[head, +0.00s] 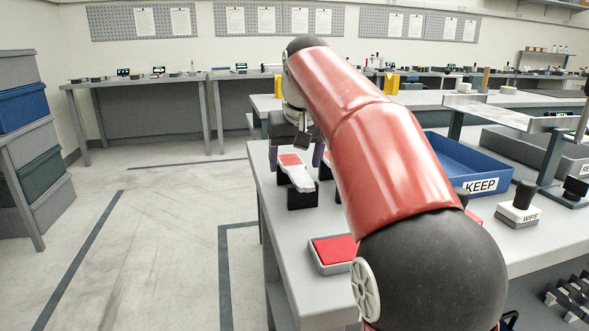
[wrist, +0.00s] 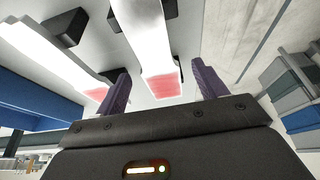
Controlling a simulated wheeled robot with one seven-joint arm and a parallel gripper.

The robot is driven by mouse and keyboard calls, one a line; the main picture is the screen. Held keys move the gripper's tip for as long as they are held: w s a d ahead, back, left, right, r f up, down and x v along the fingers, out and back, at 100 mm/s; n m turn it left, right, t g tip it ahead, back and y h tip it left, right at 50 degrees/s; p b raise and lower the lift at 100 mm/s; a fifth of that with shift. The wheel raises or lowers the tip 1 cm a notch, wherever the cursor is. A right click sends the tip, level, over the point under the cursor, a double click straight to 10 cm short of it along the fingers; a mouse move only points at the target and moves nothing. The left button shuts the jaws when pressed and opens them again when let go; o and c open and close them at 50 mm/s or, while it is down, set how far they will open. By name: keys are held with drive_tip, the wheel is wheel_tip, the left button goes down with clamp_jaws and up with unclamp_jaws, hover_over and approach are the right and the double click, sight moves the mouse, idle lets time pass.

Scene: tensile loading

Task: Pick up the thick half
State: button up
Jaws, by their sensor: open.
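A white specimen half with a red end (head: 295,170) rests on black supports near the bench's left edge. In the wrist view a white half with a pinkish-red end (wrist: 160,65) lies between the two purple fingers of my gripper (wrist: 160,88). A second white half with a pinkish end (wrist: 55,62) lies to the left, outside the fingers. I cannot tell for sure which is the thick one. My gripper (head: 297,155) is open, with a finger on each side of the half in the head view. Contact with it cannot be made out.
A blue bin marked KEEP (head: 470,167) stands right of my arm. A stamp-like block marked WIPE (head: 518,208) and a grey tray with a red pad (head: 335,250) are on the bench. Open floor (head: 170,230) lies to the left. My arm hides the bench's middle.

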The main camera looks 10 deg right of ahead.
drive_tip(key=shift+f, duration=0.25)
idle(0.4)
drive_tip(key=shift+c, duration=0.4)
drive_tip(key=c, duration=1.1)
drive_tip(key=shift+r, duration=0.15)
